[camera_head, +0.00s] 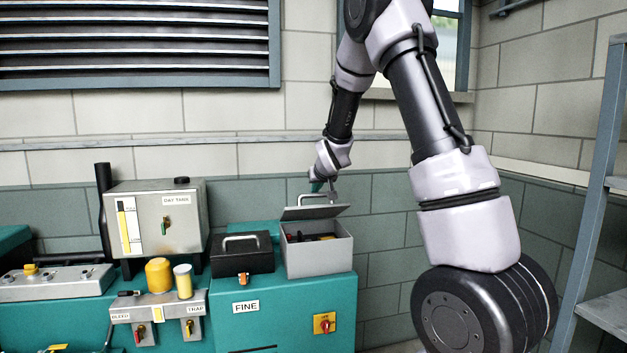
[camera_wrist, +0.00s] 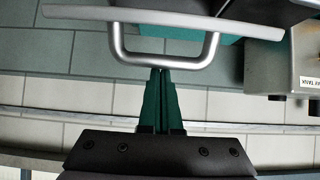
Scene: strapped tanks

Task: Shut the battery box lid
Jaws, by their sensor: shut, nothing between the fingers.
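The battery box (camera_head: 322,260) is a grey box on the teal cabinet, with dark and red contents showing inside. Its lid (camera_head: 314,212) is raised partway, tilted above the opening. A bar handle (camera_head: 318,196) stands on the lid. My gripper (camera_head: 325,186) is just above and behind the lid, by the handle. In the wrist view, the lid (camera_wrist: 240,22) is an edge-on panel, with its U-shaped handle (camera_wrist: 213,48) below it. There my gripper's green fingers (camera_wrist: 161,72) are together, with tips at the handle's bar. I cannot tell whether they touch it.
A black case (camera_head: 242,260) with a handle stands just left of the box. A grey labelled tank (camera_head: 150,215) is farther left, also in the wrist view (camera_wrist: 300,60). The teal cabinet (camera_head: 290,312) has a red switch. A shelf rack (camera_head: 590,200) stands at right.

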